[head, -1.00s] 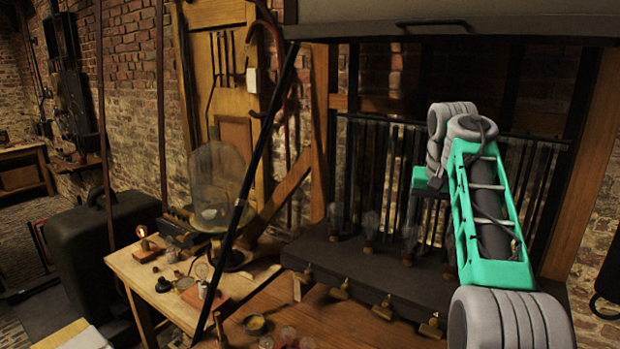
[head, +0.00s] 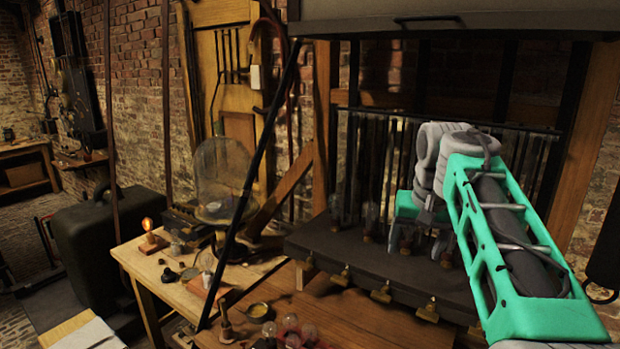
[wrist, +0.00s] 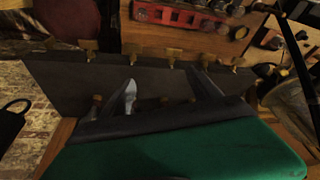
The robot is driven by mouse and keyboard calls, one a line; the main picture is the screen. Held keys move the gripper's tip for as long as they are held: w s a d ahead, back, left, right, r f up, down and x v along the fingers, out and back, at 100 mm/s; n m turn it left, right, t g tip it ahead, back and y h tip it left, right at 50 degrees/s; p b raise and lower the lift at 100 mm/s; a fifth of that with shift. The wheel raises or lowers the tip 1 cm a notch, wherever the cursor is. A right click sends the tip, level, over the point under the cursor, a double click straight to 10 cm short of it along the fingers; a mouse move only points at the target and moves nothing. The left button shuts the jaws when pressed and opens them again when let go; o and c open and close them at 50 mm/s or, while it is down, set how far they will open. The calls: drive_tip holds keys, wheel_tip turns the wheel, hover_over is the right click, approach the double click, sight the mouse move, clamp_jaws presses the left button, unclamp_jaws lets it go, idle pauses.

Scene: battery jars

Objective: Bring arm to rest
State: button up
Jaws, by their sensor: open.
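My gripper (head: 428,258) hangs at the end of my green and grey arm, over the dark shelf (head: 345,252) of the rack in the head view. The arm reaches in from the lower right, with the wrist bent down. In the wrist view my gripper (wrist: 163,88) shows two fingers spread apart with nothing between them. The dark shelf (wrist: 70,80) lies beneath the fingers there. I cannot tell how high the fingertips are above it.
Brass clamps (head: 381,294) line the shelf's front edge. A wooden bench with a glass bell jar (head: 221,175) and a small lit bulb (head: 147,224) stands to the left. A slanted black bar crosses in front. A raised panel (head: 430,12) hangs above.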

drive_tip(key=s+a+f+n+b, duration=0.1)
drive_tip(key=s+a+f, duration=0.2)
drive_tip(key=s+f, duration=0.7)
drive_tip(key=s+a+f+n+t+b, duration=0.1)
drive_tip(key=s+a+f, duration=0.2)
drive_tip(key=s+f, duration=0.7)
drive_tip(key=shift+s+a+f, duration=0.15)
drive_tip(key=shift+s, duration=0.2)
drive_tip(key=shift+c, duration=0.5)
